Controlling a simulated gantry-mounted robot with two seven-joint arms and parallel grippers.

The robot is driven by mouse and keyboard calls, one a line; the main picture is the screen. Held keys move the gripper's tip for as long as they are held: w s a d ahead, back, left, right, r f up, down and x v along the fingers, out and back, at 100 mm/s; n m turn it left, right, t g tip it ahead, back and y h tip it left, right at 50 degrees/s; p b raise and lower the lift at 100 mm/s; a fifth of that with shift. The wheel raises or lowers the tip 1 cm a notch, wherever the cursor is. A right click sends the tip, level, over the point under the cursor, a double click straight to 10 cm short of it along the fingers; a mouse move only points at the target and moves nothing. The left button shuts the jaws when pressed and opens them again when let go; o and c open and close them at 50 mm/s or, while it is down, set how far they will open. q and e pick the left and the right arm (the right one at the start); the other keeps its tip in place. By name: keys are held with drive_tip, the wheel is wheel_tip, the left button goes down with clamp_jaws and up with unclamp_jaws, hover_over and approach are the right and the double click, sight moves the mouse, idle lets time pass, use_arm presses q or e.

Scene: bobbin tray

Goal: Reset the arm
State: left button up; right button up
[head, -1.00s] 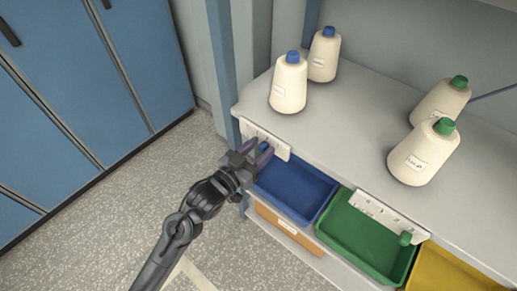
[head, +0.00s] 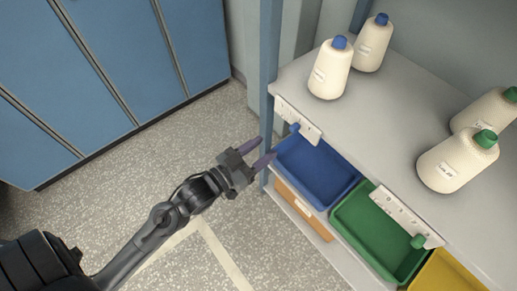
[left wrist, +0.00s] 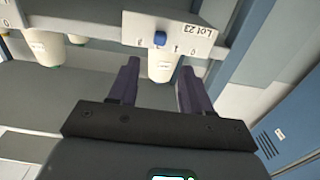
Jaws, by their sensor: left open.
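My left gripper (head: 261,153) is open and empty in the head view, in front of the shelf's left end and left of the blue tray (head: 313,168). Its fingers are apart and touch nothing that I can see. In the left wrist view its two fingers (left wrist: 156,85) point toward a white label plate (left wrist: 178,35) with a blue knob (left wrist: 160,39). The same plate (head: 297,118) and knob (head: 295,127) show above the blue tray in the head view. My right gripper is not in view.
Cream bobbins with blue tops (head: 331,70) and green tops (head: 456,163) stand on the grey shelf (head: 375,110). A green tray (head: 345,214) and a yellow tray (head: 445,275) sit below. Blue cabinets (head: 110,75) stand left. The floor (head: 130,180) between is clear.

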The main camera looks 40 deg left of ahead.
use_arm(q)
drive_tip(key=shift+s, duration=0.25)
idle(0.3)
drive_tip(key=s+f+n+g+y+p, duration=0.1)
drive_tip(key=s+f+g+y+p, duration=0.1)
drive_tip(key=s+f+g+p, duration=0.4)
drive_tip(key=s+f+g+y+p, duration=0.1)
drive_tip(key=s+g+y+p, duration=0.15)
drive_tip(key=s+g, duration=0.65)
wheel_tip(320, 180, up, 37)
drive_tip(key=s+t+p, duration=0.1)
drive_tip(key=p, duration=3.7)
drive_tip(key=shift+s+r+p, duration=0.2)
drive_tip(key=shift+p, duration=0.2)
